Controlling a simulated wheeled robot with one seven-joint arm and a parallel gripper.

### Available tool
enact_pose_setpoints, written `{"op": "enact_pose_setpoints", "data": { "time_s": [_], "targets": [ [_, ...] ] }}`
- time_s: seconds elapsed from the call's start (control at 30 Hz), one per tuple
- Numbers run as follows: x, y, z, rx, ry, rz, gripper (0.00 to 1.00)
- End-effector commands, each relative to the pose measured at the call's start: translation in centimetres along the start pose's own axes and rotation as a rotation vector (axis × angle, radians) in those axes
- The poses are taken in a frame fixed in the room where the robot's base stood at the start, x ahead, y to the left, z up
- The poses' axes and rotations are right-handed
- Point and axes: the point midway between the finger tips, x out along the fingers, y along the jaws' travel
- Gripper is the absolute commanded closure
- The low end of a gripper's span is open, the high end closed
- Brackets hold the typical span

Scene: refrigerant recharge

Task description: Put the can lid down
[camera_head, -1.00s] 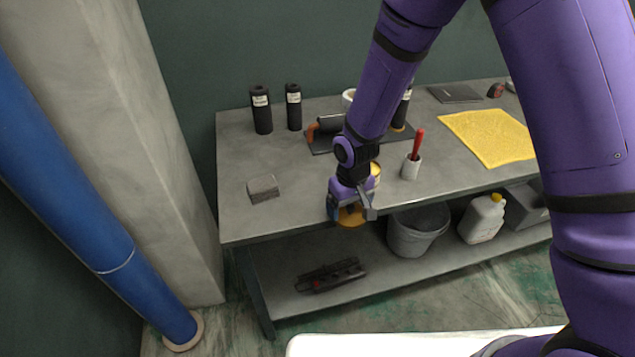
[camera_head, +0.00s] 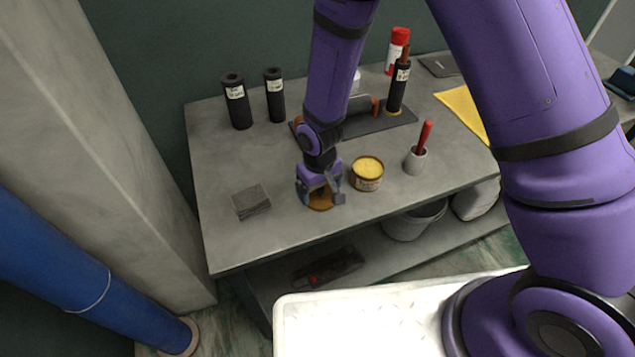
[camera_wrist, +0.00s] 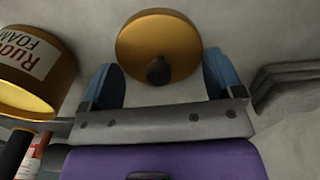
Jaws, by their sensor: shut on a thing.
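The can lid (camera_head: 320,203) is a round orange-gold disc. In the wrist view the lid (camera_wrist: 158,40) shows a dark knob (camera_wrist: 158,71) between the blue fingers. My gripper (camera_head: 321,196) is shut on the lid, with the wrist pointing down over the workbench, left of the can. The fingers also show in the wrist view (camera_wrist: 164,75). I cannot tell whether the lid touches the bench top. The open can (camera_head: 367,174), golden with a label and yellow contents, stands upright just right of my gripper; its side fills the wrist view's left (camera_wrist: 35,70).
The workbench (camera_head: 285,235) has bare room around the lid. A grey block (camera_head: 251,202) lies to the left. A cup with a red-handled tool (camera_head: 416,160) stands right of the can. Black cylinders (camera_head: 237,103), a dark mat (camera_head: 350,127) and a yellow cloth (camera_head: 463,108) lie farther back.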

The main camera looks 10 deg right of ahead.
Motion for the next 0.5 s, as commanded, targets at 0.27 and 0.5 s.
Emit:
{"op": "enact_pose_setpoints", "data": {
  "time_s": [0.27,0.5],
  "targets": [
    [0.71,-0.11,0.24,0.001,0.001,0.0,0.37],
    [1.01,-0.1,0.21,0.001,0.001,0.0,0.02]
  ]
}}
